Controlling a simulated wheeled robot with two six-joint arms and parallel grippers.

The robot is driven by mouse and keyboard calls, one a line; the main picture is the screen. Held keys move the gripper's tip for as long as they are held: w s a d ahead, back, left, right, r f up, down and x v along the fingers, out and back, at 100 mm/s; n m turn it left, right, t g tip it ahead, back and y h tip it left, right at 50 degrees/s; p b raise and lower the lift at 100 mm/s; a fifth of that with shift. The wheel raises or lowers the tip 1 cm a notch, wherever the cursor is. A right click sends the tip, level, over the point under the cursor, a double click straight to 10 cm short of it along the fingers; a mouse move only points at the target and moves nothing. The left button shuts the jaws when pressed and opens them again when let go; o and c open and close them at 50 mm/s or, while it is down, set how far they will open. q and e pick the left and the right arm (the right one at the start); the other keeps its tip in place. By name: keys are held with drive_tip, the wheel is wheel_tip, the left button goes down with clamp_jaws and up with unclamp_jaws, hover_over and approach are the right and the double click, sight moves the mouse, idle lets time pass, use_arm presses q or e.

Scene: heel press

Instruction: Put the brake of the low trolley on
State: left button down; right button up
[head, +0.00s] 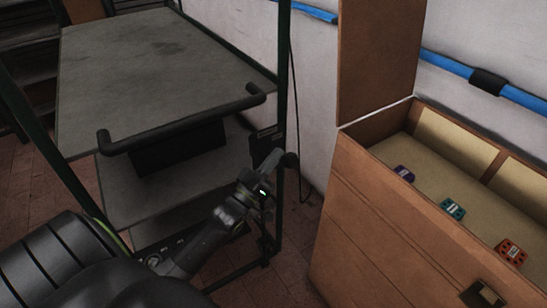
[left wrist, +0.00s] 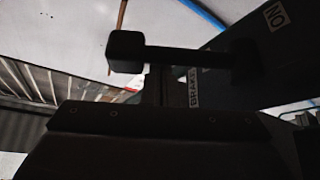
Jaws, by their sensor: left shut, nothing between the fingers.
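The low trolley has grey shelves (head: 165,60), a dark frame and a black push handle (head: 180,125). A dark brake housing (head: 264,146) with a small label sits on its right post. In the left wrist view, a black lever (left wrist: 185,54) with a blocky end runs across, beside an upright "BRAKE" label (left wrist: 194,88). An upside-down "ON" label (left wrist: 277,15) is at the upper right. My left gripper (head: 268,176) is shut and empty, just below the housing. It also shows dark in the left wrist view (left wrist: 160,118). Whether it touches the lever I cannot tell.
A wooden chest (head: 375,225) with its lid up stands to the right, holding purple (head: 404,173), teal (head: 453,208) and orange (head: 511,251) items. A white wall with a blue pipe (head: 450,65) is behind. A narrow strip of tiled floor lies between trolley and chest.

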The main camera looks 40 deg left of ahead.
use_arm(q)
drive_tip(key=shift+d+f+m+h+b, duration=0.15)
drive_tip(key=shift+f+m+h+b, duration=0.25)
drive_tip(key=shift+m+b, duration=0.25)
use_arm(e)
drive_tip(key=shift+w+f, duration=0.4)
drive_tip(key=shift+w, duration=0.3)
use_arm(q)
drive_tip(key=shift+s, duration=0.1)
use_arm(e)
drive_tip(key=shift+f, duration=0.1)
use_arm(q)
wheel_tip(320, 180, down, 8)
drive_tip(key=m+g+h+b, duration=0.5)
drive_tip(key=m+h+b, duration=0.5)
drive_tip(key=m, duration=0.8)
drive_tip(key=shift+d+r+m+h+b, duration=0.15)
drive_tip(key=shift+d+m+h+b, duration=0.2)
drive_tip(key=shift+h, duration=0.35)
use_arm(e)
drive_tip(key=w+a+r+m+y, duration=0.1)
drive_tip(key=w+a+r, duration=0.3)
drive_tip(key=w+r, duration=0.5)
drive_tip(key=shift+w+r, duration=0.35)
drive_tip(key=shift+r, duration=2.1)
use_arm(q)
drive_tip(key=shift+a, duration=0.1)
use_arm(e)
drive_tip(key=shift+a+r, duration=0.1)
